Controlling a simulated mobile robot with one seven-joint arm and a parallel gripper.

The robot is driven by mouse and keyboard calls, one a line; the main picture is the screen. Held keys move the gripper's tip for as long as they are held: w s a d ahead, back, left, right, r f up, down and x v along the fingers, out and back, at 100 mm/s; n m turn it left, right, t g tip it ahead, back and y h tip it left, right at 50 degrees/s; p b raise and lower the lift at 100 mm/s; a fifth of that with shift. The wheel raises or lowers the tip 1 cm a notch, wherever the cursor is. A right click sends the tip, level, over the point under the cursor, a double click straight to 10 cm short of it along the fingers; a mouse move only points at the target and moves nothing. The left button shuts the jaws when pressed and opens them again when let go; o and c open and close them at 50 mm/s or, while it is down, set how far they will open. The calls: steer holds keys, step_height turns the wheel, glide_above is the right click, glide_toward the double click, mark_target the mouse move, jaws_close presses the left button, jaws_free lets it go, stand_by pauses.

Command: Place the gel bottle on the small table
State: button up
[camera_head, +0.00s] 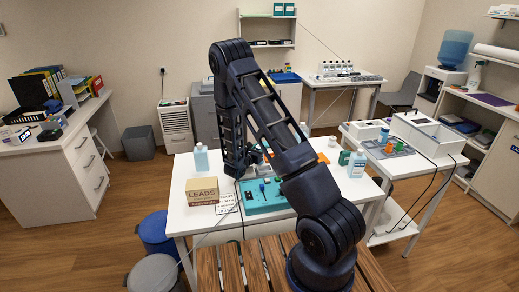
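A pale blue bottle with a white cap (201,159) stands upright at the back left of the white central table (179,214). Another blue bottle (303,130) shows partly behind my arm. I cannot tell which is the gel bottle. A smaller white table (437,167) stands to the right. My gripper (237,172) points down over the central table, right of the pale blue bottle and apart from it. Its fingertips are too small and dark to tell open from shut.
A box marked LEADS (202,192), a label card (226,204) and a teal device (262,196) with cables lie on the central table. Blue (160,233) and grey (153,272) bins stand front left.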

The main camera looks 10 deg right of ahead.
steer(key=o, duration=1.1)
steer(key=shift+f, duration=0.1)
steer(key=shift+c, duration=0.2)
